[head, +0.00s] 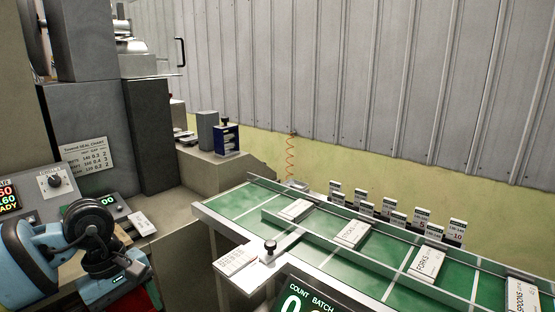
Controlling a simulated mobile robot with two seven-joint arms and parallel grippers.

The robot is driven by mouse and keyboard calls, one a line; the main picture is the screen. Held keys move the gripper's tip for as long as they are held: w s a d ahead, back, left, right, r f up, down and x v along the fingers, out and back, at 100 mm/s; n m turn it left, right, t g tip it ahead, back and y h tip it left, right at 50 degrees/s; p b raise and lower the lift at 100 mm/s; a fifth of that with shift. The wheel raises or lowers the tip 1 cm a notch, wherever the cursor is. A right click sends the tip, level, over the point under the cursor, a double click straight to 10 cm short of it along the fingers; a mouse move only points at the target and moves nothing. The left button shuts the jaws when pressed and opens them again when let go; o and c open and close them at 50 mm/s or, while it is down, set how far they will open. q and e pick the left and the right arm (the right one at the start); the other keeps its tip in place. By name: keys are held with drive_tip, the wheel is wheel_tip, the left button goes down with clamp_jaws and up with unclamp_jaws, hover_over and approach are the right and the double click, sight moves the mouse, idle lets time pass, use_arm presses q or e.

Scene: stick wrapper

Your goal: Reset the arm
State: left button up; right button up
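My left arm (30,262), with pale blue and black links, comes in at the lower left. Its bent black joint (88,222) is beside the control panel, and a dark link (122,282) runs down toward the bottom edge. I cannot make out the fingers of my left gripper. My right arm and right gripper are not in view.
A panel with a dial (55,181) stands at the left. A green conveyor table (380,282) holds labelled packs, with a display (300,298) at its front. A white card (235,261) and black knob (270,247) are at its near edge.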

use_arm(q)
drive_tip(key=s+d+f+n+t+h+p, duration=0.1)
drive_tip(key=s+d+n+h, duration=0.4)
drive_tip(key=d+n+h, duration=0.55)
drive_tip(key=s+d+n+t+h+p, duration=0.1)
drive_tip(key=s+d+n+h, duration=0.45)
drive_tip(key=d, duration=0.75)
drive_tip(key=s+a+f+n+t+y+p, duration=0.1)
drive_tip(key=a+f+n+t+y, duration=0.6)
drive_tip(key=n, duration=0.9)
drive_tip(key=s+a+f+n+t+y, duration=0.1)
drive_tip(key=a+f+n+t+y, duration=0.5)
drive_tip(key=n, duration=1.1)
drive_tip(key=s+a+f+n+g+y, duration=0.1)
drive_tip(key=s+a+f+n+g, duration=0.1)
drive_tip(key=s+f+n, duration=0.3)
drive_tip(key=s+a+f+n+g+y, duration=0.2)
drive_tip(key=s+f+n, duration=0.4)
drive_tip(key=s+f, duration=0.5)
drive_tip(key=shift+s+a+g+p, duration=0.3)
drive_tip(key=shift+s+a+g, duration=0.1)
drive_tip(key=shift+s+g, duration=0.4)
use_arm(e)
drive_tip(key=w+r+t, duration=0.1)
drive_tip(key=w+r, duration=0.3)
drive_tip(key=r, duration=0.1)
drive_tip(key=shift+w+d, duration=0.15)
